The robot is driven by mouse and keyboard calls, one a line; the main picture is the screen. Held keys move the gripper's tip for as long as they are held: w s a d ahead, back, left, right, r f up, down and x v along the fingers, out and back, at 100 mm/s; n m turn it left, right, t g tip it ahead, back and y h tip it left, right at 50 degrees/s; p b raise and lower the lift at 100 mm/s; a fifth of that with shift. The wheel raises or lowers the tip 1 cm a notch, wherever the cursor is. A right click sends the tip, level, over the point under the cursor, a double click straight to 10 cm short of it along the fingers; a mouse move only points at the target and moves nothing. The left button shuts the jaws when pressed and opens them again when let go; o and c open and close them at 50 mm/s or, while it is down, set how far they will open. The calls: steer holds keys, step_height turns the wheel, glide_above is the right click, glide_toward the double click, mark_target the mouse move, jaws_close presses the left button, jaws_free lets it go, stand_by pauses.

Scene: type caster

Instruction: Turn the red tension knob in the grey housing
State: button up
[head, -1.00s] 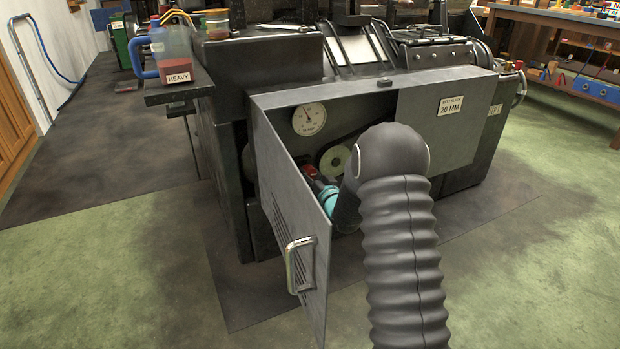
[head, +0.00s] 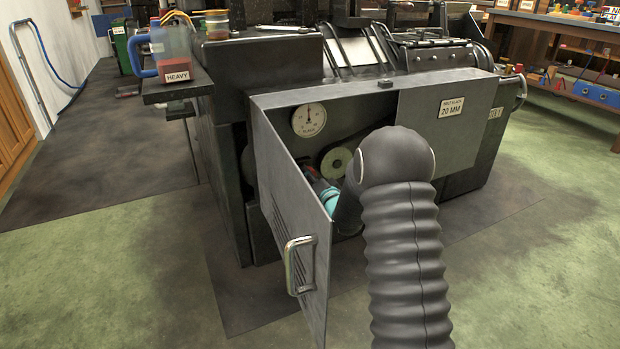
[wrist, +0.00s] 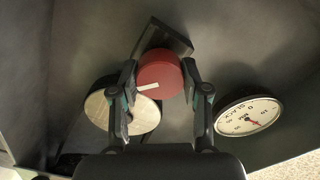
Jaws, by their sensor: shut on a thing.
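The red tension knob (wrist: 158,74), round with a white mark on its face, sits in the grey housing (head: 350,98). My gripper (wrist: 161,80) is shut on it, one finger on each side, in the wrist view. In the head view my gripper (head: 330,196) is inside the housing, partly hidden by the open door (head: 290,215), and the knob cannot be made out clearly. A round white slack gauge (head: 309,120) on the back wall has its needle near upright; it also shows in the wrist view (wrist: 248,116).
A plate on the housing (head: 451,106) reads "BELT SLACK 20 MM". A pale round pulley (head: 336,163) is close to my gripper. The door stands open at the left with a metal handle (head: 299,265). A shelf with a jug (head: 172,50) is upper left. Green floor is clear around.

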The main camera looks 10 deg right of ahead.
stand_by(0.3)
steer(key=o, duration=1.1)
steer(key=shift+o, duration=0.2)
steer(key=v, duration=1.2)
